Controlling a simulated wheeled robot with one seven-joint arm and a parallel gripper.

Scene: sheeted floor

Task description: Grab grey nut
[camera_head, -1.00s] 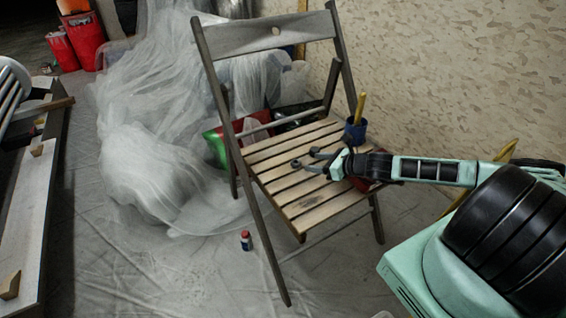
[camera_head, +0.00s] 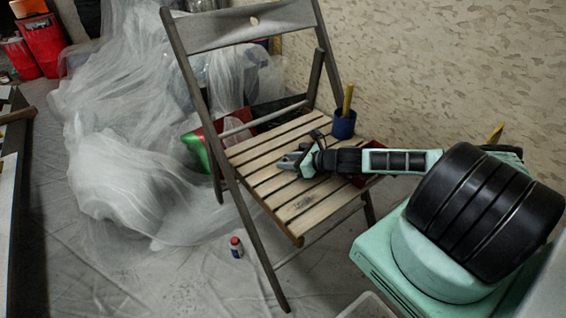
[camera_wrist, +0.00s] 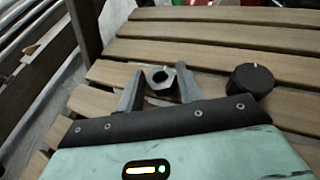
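The grey nut (camera_wrist: 161,78) shows in the wrist view, a thick ring with a dark hole, between the fingertips over the wooden chair seat. My gripper (camera_wrist: 160,80) has one finger at each side of the nut, with hardly any gap. It looks shut on it. Whether the nut is lifted off the slats cannot be told. In the head view my gripper (camera_head: 287,160) is low over the middle of the seat (camera_head: 268,150), and the nut cannot be made out there.
A round black knob-like piece (camera_wrist: 250,80) lies right of the gripper on the slats. A blue cup (camera_head: 344,126) with a yellow handle stands at the seat's back right. The chair back (camera_head: 250,32) rises behind. A small red-and-blue bottle (camera_head: 236,247) stands on the floor.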

